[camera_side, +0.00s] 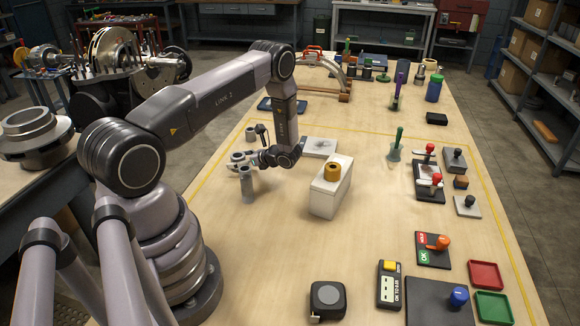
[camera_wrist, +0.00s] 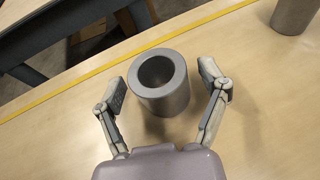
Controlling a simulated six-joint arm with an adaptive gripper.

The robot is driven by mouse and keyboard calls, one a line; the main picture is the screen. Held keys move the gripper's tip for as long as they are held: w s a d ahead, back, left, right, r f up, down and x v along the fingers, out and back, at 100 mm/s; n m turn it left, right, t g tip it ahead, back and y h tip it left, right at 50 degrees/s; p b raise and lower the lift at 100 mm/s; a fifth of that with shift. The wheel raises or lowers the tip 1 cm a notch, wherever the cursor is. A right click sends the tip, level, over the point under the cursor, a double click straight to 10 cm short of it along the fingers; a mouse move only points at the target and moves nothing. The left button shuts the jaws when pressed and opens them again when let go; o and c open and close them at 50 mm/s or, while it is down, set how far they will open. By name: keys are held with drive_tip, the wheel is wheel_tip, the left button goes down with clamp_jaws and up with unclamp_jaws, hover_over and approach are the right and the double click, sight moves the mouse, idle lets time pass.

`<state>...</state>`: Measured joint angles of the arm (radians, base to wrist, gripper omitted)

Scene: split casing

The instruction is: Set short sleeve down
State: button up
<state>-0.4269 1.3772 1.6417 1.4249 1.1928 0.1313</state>
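A short grey sleeve (camera_wrist: 160,85) with a round bore stands upright on the wooden bench in the wrist view. My gripper (camera_wrist: 168,85) is open around it, one finger on each side, with a visible gap at both sides. Nothing is held. In the side view my gripper (camera_side: 243,162) is low over the bench among small grey cylinders, where it is hard to tell one part from another. A second grey cylinder (camera_wrist: 293,14) shows at the top right of the wrist view, cut by the frame edge.
A tape measure (camera_side: 327,300) lies in front. The bench between block and tape measure is clear.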

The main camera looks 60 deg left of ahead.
sight(243, 157)
drive_tip(key=shift+r, duration=0.25)
drive_tip(key=v, duration=0.7)
drive_tip(key=shift+w+d+r, duration=0.15)
drive_tip(key=d+r+n+t+h, duration=0.1)
drive_tip(key=d+r+n+h, duration=0.3)
drive_tip(key=r, duration=0.8)
drive_tip(key=d+r+n+t, duration=0.25)
drive_tip(key=d+r, duration=0.35)
drive_tip(key=r, duration=0.5)
drive_tip(key=s+d+r+n+t+h, duration=0.2)
drive_tip(key=s+d+r+t+h, duration=0.1)
drive_tip(key=s+d+r, duration=0.3)
drive_tip(key=s+d+r+n+t+h, duration=0.3)
drive_tip(key=s+d+r, duration=0.4)
drive_tip(key=s+d, duration=0.4)
drive_tip(key=t+h, duration=0.1)
drive_tip(key=t, duration=0.1)
drive_tip(key=shift+s+r+t+h, duration=0.3)
drive_tip(key=shift+s+t, duration=0.05)
drive_tip(key=shift+s, duration=0.05)
